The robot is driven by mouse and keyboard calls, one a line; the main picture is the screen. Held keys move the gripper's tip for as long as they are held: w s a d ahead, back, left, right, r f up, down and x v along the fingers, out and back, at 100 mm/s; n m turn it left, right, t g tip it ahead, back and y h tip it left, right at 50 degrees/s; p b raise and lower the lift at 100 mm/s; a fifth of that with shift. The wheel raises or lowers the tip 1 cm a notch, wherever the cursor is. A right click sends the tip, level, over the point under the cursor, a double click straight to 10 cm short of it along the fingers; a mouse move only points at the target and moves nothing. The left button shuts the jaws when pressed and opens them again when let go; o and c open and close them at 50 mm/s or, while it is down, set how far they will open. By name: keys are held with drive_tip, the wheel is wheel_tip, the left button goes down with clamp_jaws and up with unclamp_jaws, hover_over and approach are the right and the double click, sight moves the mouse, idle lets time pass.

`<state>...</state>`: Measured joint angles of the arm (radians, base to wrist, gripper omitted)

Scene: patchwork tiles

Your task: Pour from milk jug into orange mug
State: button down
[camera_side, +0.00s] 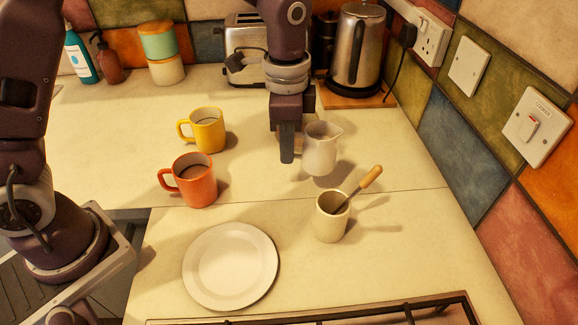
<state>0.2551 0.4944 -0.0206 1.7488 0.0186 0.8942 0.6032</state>
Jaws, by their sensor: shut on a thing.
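The milk jug (320,152) is a small pale jug with its spout pointing right. It looks upright, to the right of my gripper. My gripper (292,148) points down and is shut on the jug at its left side, where a handle would be; the grip itself is mostly hidden. I cannot tell for sure whether the jug's base is clear of the worktop. The orange mug (196,187) stands upright on the worktop, left of and nearer than the jug, with its handle to the left. Dark contents show inside the mug.
A yellow mug (207,131) stands behind the orange one. A cream pot (331,222) with a wooden-handled utensil stands in front of the jug. A white plate (230,266) lies at the front. A toaster (243,50) and kettle (357,50) stand behind. Worktop between jug and orange mug is clear.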

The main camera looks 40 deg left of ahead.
wheel_tip(320, 180, up, 3)
drive_tip(key=shift+f, duration=0.2)
wheel_tip(320, 180, up, 5)
drive_tip(key=a, duration=0.1)
drive_tip(key=s+a+m, duration=0.1)
drive_tip(key=s+a, duration=0.5)
drive_tip(key=a, duration=0.6)
drive_tip(key=s+a+m, duration=0.1)
drive_tip(key=s+a, duration=0.5)
drive_tip(key=a, duration=0.5)
drive_tip(key=s+a, duration=0.3)
drive_tip(key=s, duration=0.4)
wheel_tip(320, 180, down, 7)
drive_tip(key=m, duration=0.1)
drive_tip(key=shift+a+f, duration=0.15)
drive_tip(key=shift+a, duration=0.1)
drive_tip(key=shift+w+d, duration=0.1)
